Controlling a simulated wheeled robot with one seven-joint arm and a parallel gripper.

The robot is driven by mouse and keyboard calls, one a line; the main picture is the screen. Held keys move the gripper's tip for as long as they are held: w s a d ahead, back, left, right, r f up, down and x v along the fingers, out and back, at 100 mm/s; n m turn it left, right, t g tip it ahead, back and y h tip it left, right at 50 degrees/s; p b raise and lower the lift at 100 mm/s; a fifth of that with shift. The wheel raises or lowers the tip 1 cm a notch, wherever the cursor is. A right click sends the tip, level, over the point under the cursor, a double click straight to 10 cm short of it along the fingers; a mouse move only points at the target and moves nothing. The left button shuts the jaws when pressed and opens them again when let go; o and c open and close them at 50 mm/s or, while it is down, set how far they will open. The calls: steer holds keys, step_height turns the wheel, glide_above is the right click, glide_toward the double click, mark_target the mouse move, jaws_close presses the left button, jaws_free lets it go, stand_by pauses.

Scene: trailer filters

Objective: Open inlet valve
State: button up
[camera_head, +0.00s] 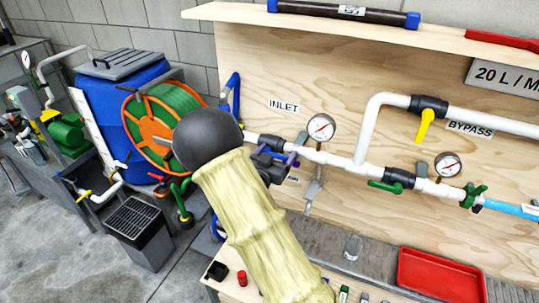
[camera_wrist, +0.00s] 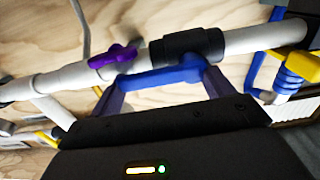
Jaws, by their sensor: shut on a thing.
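The inlet valve has a black body (camera_wrist: 190,44) on a white pipe, with a blue handle (camera_wrist: 160,77) beside it. In the wrist view the handle lies roughly along the pipe. My gripper (camera_wrist: 165,74) is shut on this blue handle, one dark finger at each end of it. In the head view the valve body (camera_head: 264,142) shows below the INLET sign (camera_head: 284,106). There my gripper (camera_head: 272,164) is at the valve, and my arm hides part of the pipe and most of the handle.
A purple handle (camera_wrist: 113,55) sits on the pipe close to my gripper. A pressure gauge (camera_head: 320,128) stands above the pipe. A green-handled valve (camera_head: 388,186) and yellow bypass handle (camera_head: 424,126) are to the right. A red tray (camera_head: 440,278) lies on the bench.

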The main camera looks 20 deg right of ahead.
steer(key=o, duration=1.3)
steer(key=shift+o, duration=0.2)
steer(key=shift+s+a, duration=0.35)
steer(key=shift+a, duration=0.1)
steer(key=b+v, duration=0.3)
steer(key=v, duration=1.3)
steer(key=shift+s, duration=0.2)
